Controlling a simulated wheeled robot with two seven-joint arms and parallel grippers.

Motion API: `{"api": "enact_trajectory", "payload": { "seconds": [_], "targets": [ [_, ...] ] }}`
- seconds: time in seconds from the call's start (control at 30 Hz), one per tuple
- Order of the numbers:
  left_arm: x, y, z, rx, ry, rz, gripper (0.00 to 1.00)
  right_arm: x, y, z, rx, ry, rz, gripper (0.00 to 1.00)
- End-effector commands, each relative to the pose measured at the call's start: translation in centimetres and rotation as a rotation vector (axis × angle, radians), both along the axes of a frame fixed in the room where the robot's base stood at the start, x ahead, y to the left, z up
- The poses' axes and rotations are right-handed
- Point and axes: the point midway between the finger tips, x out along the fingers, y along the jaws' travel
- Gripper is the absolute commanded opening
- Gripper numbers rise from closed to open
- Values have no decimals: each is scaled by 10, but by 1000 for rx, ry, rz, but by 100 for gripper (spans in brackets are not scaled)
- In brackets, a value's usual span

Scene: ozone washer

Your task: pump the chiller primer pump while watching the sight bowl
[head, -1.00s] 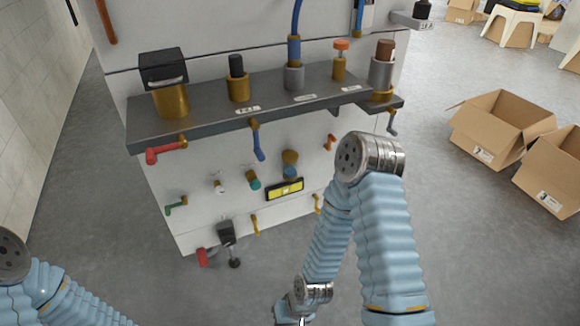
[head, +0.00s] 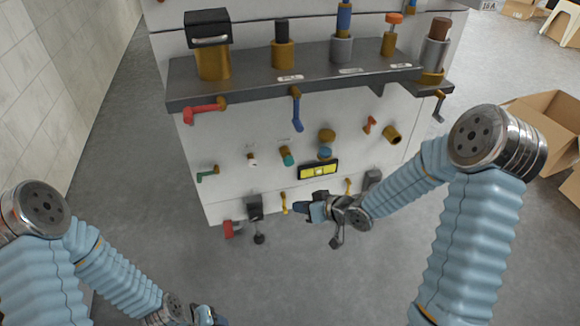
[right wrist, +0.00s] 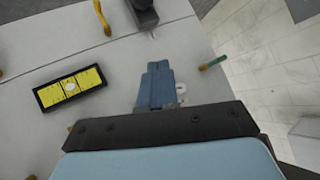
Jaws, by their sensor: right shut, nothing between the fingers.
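I cannot tell which fitting is the chiller primer pump or the sight bowl; the labels are too small to read. Low on the white cabinet (head: 222,140), a black block (head: 254,207) with a lever sits at left, and a similar dark block (head: 372,178) at right. A black-framed yellow gauge panel (head: 318,170) is above and between them; it also shows in the right wrist view (right wrist: 70,88). My right gripper (head: 305,209) is shut and empty, in front of the lower cabinet, below the gauge panel; its blue fingers (right wrist: 157,72) are together. My left gripper (head: 208,317) is partly cut off at the bottom edge.
A dark shelf (head: 310,75) with several brass and grey cylinders juts out above. Red (head: 205,108), blue (head: 297,108) and green (head: 207,174) handles stick out from the cabinet. Cardboard boxes (head: 545,115) stand at right. The floor in front is clear.

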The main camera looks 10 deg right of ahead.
Motion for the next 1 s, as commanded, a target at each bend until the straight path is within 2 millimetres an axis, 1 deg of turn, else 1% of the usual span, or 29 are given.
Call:
{"api": "enact_trajectory", "payload": {
  "seconds": [0.03,0.1,0.23,0.67,0.77,0.87,1.0],
  "targets": [
    [0,1,-4,1,0,1,54,6,-5,9,-10,-45,18,0],
    [1,1,-5,2,-1,3,54,12,-10,22,-21,-94,45,0],
    [1,2,-6,3,-1,4,54,16,-14,34,-35,-140,72,0],
    [1,2,-5,3,-1,4,54,18,-14,37,-36,-147,79,0],
    [1,2,-3,2,-2,3,54,25,-13,37,-36,-145,78,0],
    [0,1,0,1,0,1,54,36,-13,37,-36,-145,78,0],
    [0,-1,6,-1,0,-1,54,57,-12,38,-36,-146,80,0]
  ]
}}
